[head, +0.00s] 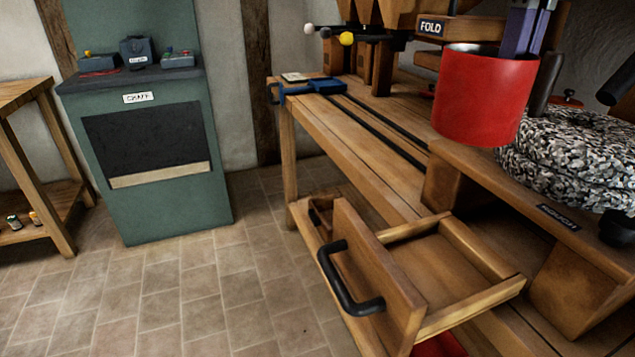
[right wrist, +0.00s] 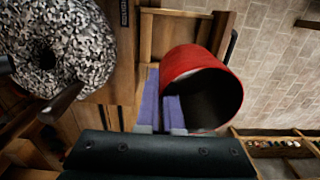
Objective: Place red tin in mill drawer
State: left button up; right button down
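The red tin (head: 478,105) hangs in the air, open end up, above and behind the open mill drawer (head: 478,303) in the head view. My right gripper (head: 522,48) has its purple fingers shut on the tin's rim wall. In the right wrist view the fingers (right wrist: 163,112) pinch the near edge of the tin (right wrist: 192,60), and its dark inside looks empty. The drawer is pulled out, with a black handle (head: 350,285) on its front, and its visible inside is bare. It partly shows behind the tin in the wrist view (right wrist: 178,22). My left gripper is out of view.
A grey speckled millstone (head: 570,150) sits on the bench right of the tin. A wooden bench (head: 350,125) carries a blue clamp (head: 315,88). A green cabinet (head: 160,205) stands at the back left. Something red (head: 440,346) shows below the drawer. Tiled floor left of the drawer is clear.

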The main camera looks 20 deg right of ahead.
notch_tip(320, 180, down, 15)
jog(key=b, duration=0.2)
jog(key=shift+s+f+b, duration=0.15)
jog(key=shift+f+b, duration=0.05)
jog(key=shift+b, duration=0.15)
jog(key=shift+f+b, duration=0.45)
jog(key=shift+f, duration=1.85)
jog(key=shift+f, duration=0.1)
jog(key=c, duration=1.4)
grip_release()
jog(key=shift+c, duration=0.2)
jog(key=shift+o, duration=0.5)
